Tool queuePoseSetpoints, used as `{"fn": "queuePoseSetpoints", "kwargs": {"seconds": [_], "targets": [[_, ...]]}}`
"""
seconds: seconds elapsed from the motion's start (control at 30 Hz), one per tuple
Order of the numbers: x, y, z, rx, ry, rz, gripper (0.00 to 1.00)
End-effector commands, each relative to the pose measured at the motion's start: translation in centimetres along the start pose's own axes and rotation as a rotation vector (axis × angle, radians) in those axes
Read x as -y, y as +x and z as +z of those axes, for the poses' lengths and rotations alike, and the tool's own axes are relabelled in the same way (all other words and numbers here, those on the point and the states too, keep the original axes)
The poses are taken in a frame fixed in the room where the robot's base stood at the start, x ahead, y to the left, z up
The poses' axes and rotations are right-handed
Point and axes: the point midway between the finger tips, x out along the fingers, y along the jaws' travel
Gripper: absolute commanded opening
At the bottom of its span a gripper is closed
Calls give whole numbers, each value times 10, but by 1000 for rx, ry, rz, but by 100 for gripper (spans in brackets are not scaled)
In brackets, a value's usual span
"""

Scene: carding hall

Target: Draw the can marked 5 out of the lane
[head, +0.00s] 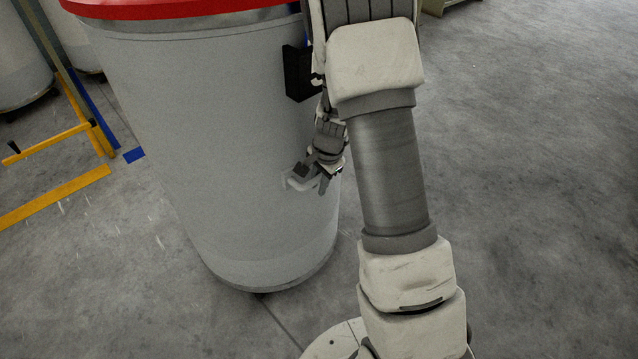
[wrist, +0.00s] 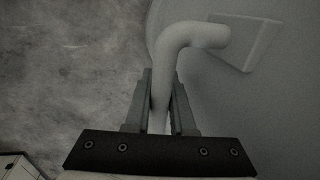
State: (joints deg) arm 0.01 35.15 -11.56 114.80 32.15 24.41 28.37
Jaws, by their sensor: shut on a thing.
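A large pale grey can (head: 215,130) with a red rim (head: 170,8) stands upright on the floor, left of the middle in the head view. No number shows on the part of it that I see. Its handle (head: 297,181) sticks out low on the right side. My gripper (head: 327,178) is at this handle. In the wrist view, the two fingers of my gripper (wrist: 164,105) are shut on the bent handle bar (wrist: 172,50), which joins a plate (wrist: 245,42) on the can's wall (wrist: 285,110). My arm hides part of the can's right side.
Yellow rails (head: 55,198) and a blue floor strip (head: 97,113) lie left of the can. Other pale cans (head: 22,60) stand at the far left. The grey concrete floor (head: 530,170) to the right is clear.

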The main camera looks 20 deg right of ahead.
Motion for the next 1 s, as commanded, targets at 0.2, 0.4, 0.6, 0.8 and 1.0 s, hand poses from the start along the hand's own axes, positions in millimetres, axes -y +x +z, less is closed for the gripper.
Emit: {"fn": "queuePoseSetpoints", "kwargs": {"seconds": [0.2, 0.4, 0.6, 0.8, 1.0], "targets": [[-1, 0, 0, 0, 1, 1, 49], [0, 0, 0, -1, 0, -1, 57], [1, 0, 0, -1, -1, -2, 57], [2, -4, 0, -2, -1, -4, 57], [4, -35, 0, -3, -2, -6, 57]]}}
